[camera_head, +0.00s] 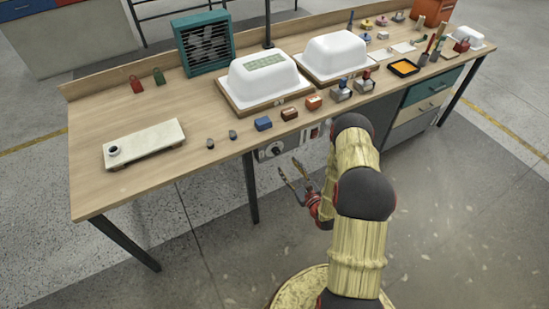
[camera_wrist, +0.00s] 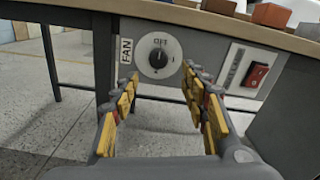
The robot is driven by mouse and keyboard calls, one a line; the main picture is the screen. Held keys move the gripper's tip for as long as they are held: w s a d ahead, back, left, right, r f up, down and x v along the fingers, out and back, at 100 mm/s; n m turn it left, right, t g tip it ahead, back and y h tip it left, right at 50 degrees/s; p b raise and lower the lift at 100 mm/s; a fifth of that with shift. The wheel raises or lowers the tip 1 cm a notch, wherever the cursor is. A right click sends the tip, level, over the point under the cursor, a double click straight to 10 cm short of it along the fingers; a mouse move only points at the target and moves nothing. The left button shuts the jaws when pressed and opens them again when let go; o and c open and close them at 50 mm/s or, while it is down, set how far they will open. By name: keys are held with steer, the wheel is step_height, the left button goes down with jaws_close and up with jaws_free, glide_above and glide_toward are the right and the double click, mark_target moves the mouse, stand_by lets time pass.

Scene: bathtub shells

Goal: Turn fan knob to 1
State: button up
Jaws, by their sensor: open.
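The fan knob (camera_wrist: 157,59) is a dark knob on a round white dial with OFF at its top, beside a FAN label (camera_wrist: 125,50). Its pointer seems to face up toward OFF, though this is small. A mark like 1 shows at the dial's right. In the head view the dial (camera_head: 270,150) is on a panel below the table's front edge. My gripper (camera_head: 289,167) is open and empty in front of the panel, apart from the knob. In the wrist view the fingers of my gripper (camera_wrist: 162,74) spread to either side, below the dial.
A red switch (camera_wrist: 257,75) is on the panel right of the dial. The tabletop (camera_head: 170,100) overhangs the panel, with a table leg (camera_head: 250,190) to the left. A teal fan (camera_head: 204,43) stands at the back. The floor before the table is clear.

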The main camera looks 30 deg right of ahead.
mark_target(277, 153)
steer(key=shift+w+a+b, duration=0.15)
steer(key=shift+w+b, duration=0.3)
steer(key=shift+w, duration=1.5)
steer(key=shift+w+a+b, duration=0.1)
steer(key=shift+w+b, duration=0.35)
steer(key=shift+w, duration=1.45)
steer(key=c, duration=0.3)
steer(key=c, duration=0.8)
steer(key=shift+c, duration=0.3)
